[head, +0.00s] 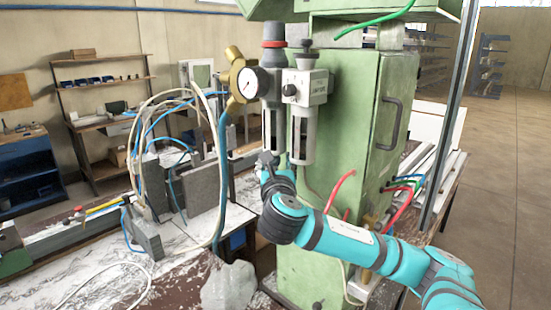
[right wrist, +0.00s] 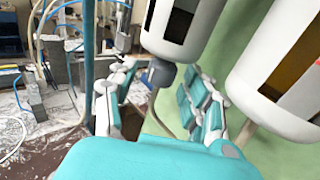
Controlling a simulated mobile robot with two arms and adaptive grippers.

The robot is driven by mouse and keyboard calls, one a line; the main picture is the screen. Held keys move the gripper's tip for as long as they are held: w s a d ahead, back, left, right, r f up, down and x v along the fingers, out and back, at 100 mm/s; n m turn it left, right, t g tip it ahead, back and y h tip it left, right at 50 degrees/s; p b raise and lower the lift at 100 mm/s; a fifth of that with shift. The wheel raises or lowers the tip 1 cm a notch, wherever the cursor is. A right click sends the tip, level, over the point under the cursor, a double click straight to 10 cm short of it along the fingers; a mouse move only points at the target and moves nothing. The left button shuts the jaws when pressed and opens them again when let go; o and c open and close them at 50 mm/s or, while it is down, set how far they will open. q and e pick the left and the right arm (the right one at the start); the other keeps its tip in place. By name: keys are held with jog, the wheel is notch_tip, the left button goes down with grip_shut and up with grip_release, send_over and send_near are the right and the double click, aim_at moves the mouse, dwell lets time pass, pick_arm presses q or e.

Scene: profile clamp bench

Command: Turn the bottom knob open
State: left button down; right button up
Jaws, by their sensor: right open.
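The bottom knob (right wrist: 162,73) is a small dark grey knob under the left white bowl (right wrist: 186,25) of the air unit. In the right wrist view it sits between the two spread fingers of my right gripper (right wrist: 160,82), near their tips. The fingers are open, and I see gaps beside the knob. In the head view my right gripper (head: 268,160) is just under the left bowl (head: 269,125), and the knob is mostly hidden there. My left gripper is not in view.
The right bowl (head: 302,140) hangs close beside the gripper. A pressure gauge (head: 248,84) is above left, and the green machine cabinet (head: 345,120) stands behind. A hose (head: 222,170) runs down on the left. Red tubing (head: 340,188) lies near my arm.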

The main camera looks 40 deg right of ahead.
jog(key=shift+a+r, duration=0.1)
jog(key=shift+s+a+r, duration=0.15)
jog(key=shift+s+a, duration=0.05)
jog(key=shift+s, duration=0.05)
jog(key=shift+c, duration=0.8)
jog(key=shift+w+d, duration=0.1)
grip_shut()
